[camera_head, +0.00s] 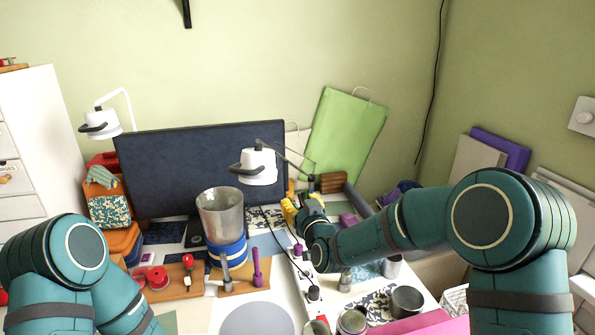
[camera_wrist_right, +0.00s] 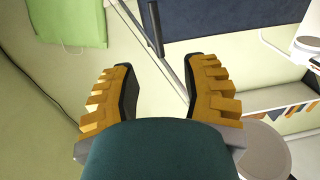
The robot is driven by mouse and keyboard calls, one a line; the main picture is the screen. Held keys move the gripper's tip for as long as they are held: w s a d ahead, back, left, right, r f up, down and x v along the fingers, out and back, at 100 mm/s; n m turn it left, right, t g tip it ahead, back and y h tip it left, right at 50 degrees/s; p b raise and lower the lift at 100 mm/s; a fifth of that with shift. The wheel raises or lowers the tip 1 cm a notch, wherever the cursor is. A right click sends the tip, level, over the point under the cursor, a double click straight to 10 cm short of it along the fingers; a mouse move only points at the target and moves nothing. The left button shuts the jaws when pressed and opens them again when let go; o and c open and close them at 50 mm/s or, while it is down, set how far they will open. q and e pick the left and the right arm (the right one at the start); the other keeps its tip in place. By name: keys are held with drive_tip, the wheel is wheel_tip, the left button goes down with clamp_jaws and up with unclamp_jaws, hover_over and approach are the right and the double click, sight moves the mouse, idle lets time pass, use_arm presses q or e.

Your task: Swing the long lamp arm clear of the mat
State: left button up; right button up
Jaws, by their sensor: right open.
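A white lamp head (camera_head: 256,168) hangs from a thin grey lamp arm (camera_head: 293,162) in the middle of the head view, in front of the dark monitor. My right gripper (camera_head: 299,203), with yellow fingers, is below and near the right end of that arm. In the right wrist view the gripper (camera_wrist_right: 160,68) is open, and a thin grey bar (camera_wrist_right: 142,32) crosses the gap between its fingers; I cannot tell its depth. A round grey mat (camera_head: 257,319) lies at the front of the table. My left arm shows at lower left; its gripper is out of view.
A second white lamp (camera_head: 101,123) stands behind at the left. A metal canister (camera_head: 221,215), a power strip (camera_head: 304,275) and several cans crowd the table. A green bag (camera_head: 345,135) leans on the wall behind my right gripper.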

sight(287, 178)
drive_tip(key=x, duration=1.4)
drive_tip(key=shift+w+d+b, duration=0.2)
drive_tip(key=shift+d+b, duration=0.05)
drive_tip(key=shift+b, duration=0.05)
clamp_jaws()
